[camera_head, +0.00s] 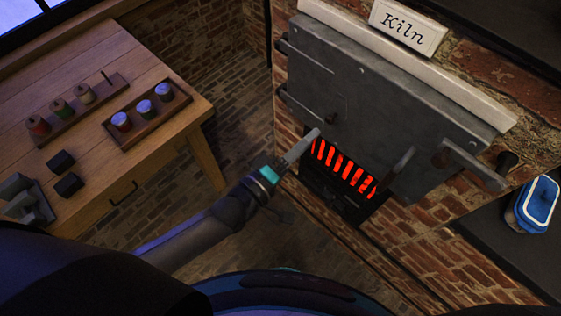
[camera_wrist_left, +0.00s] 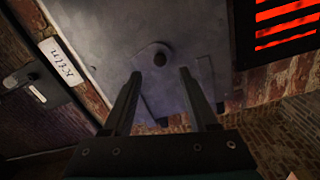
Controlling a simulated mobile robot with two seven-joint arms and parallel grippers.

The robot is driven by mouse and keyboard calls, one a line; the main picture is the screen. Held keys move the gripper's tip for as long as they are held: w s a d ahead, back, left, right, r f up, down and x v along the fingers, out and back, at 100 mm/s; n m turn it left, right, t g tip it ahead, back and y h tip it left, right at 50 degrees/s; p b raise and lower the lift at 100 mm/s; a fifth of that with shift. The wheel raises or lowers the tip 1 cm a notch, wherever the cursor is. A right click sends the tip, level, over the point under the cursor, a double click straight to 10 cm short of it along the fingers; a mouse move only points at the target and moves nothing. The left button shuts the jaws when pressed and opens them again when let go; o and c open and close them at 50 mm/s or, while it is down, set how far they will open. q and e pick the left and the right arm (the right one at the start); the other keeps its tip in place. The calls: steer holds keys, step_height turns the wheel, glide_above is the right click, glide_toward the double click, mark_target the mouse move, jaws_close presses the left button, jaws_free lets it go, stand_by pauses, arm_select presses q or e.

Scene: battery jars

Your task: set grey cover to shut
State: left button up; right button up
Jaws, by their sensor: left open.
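The kiln front carries a large grey metal cover (camera_head: 385,95), set at a slant in the head view. Below it, glowing red bars (camera_head: 342,168) show in an uncovered opening. My left gripper (camera_head: 315,136) is close to the lower left part of the cover, beside the glowing opening. I cannot tell whether the fingers touch the metal. My right gripper is not in view.
A Kiln sign (camera_head: 408,25) stands on the pale ledge above. A bar handle (camera_head: 470,163) juts out at the right. A blue tub (camera_head: 537,203) sits on a dark shelf at the right. A wooden table (camera_head: 178,88) with jars in racks stands at the left.

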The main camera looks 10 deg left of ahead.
arm_select(q)
steer(key=v, duration=0.8)
steer(key=s+a+f+m+g+y+b, duration=0.2)
steer(key=a+f+y+b, duration=0.15)
steer(key=f, duration=0.85)
steer(key=s+a+f+m+g+y+b, duration=0.2)
steer(key=a+f, duration=0.2)
steer(key=f, duration=0.7)
steer(key=s+a+f+m+g+y+b, duration=0.2)
steer(key=s+a+f+g+y+b, duration=0.15)
steer(key=f, duration=0.85)
steer(key=s+a+f+m+g+b, duration=0.1)
steer(key=s+f+m+g, duration=0.1)
steer(key=s+f, duration=0.5)
steer(key=s+a+f+m+g+y+b, duration=0.1)
steer(key=s+a+f+m+g+b, duration=0.1)
steer(key=s+f+g, duration=0.2)
steer(key=s+f, duration=0.3)
steer(key=s, duration=0.5)
steer(key=shift+y, duration=0.3)
